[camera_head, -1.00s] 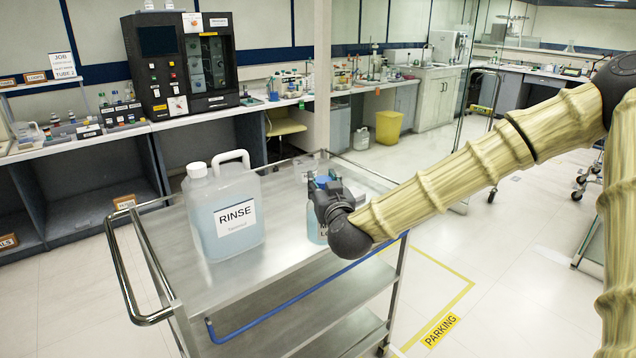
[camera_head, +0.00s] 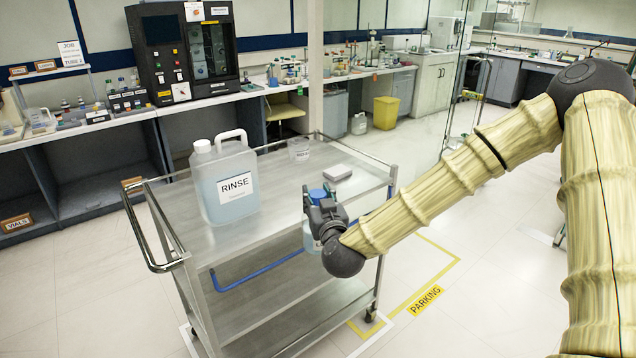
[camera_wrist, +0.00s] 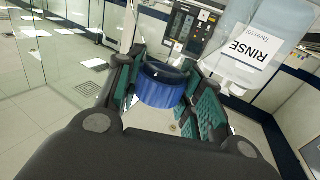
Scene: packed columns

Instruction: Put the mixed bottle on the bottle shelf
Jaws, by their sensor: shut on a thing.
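My gripper (camera_head: 320,205) is shut on a bottle with a blue cap (camera_head: 317,194) and a pale blue body (camera_head: 309,238). In the head view it overlaps the front right edge of the cart top, and the gripper hides much of it. I cannot tell whether it touches the cart. In the wrist view the blue cap (camera_wrist: 162,85) sits between the green-padded fingers. The label is mostly hidden. I cannot make out which place is the bottle shelf.
A steel cart (camera_head: 255,228) carries a large RINSE jug (camera_head: 224,190), a clear beaker (camera_head: 299,150) and a grey block (camera_head: 338,173). A long counter (camera_head: 215,101) with a black machine (camera_head: 187,50) stands behind. Floor marked PARKING (camera_head: 425,300) is clear at right.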

